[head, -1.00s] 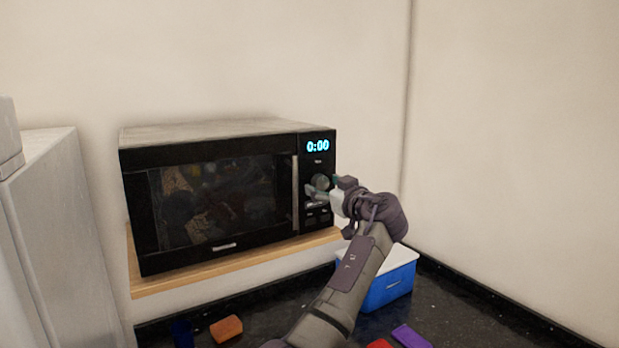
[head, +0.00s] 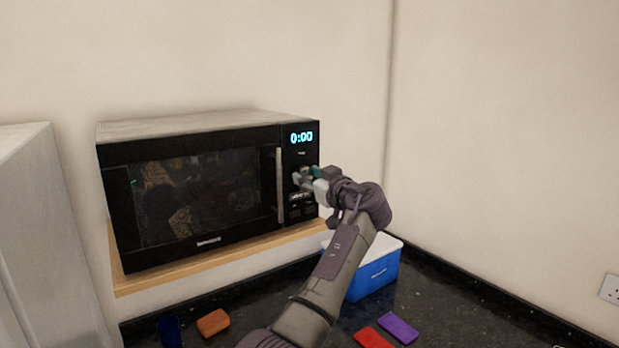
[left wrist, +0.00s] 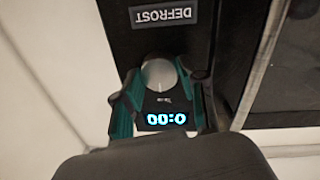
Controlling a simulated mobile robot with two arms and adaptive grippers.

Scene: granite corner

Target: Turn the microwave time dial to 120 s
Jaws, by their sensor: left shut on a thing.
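The black microwave (head: 195,190) faces me with its door shut. Its blue display (head: 301,138) reads 0:00, and shows upside down in the left wrist view (left wrist: 166,118). The round grey time dial (left wrist: 158,74) sits below the display, between the fingers in the left wrist view. My left gripper (head: 304,179) is at the control panel, shut on the dial, one finger on each side of it. In the head view the fingers largely hide the dial. My right gripper is in neither view.
The microwave stands on a wooden shelf (head: 215,253), its upright door handle (head: 280,185) just left of the panel. Below on the dark counter are a blue box (head: 373,279), an orange block (head: 213,322), a purple block (head: 398,328) and a red block (head: 373,338).

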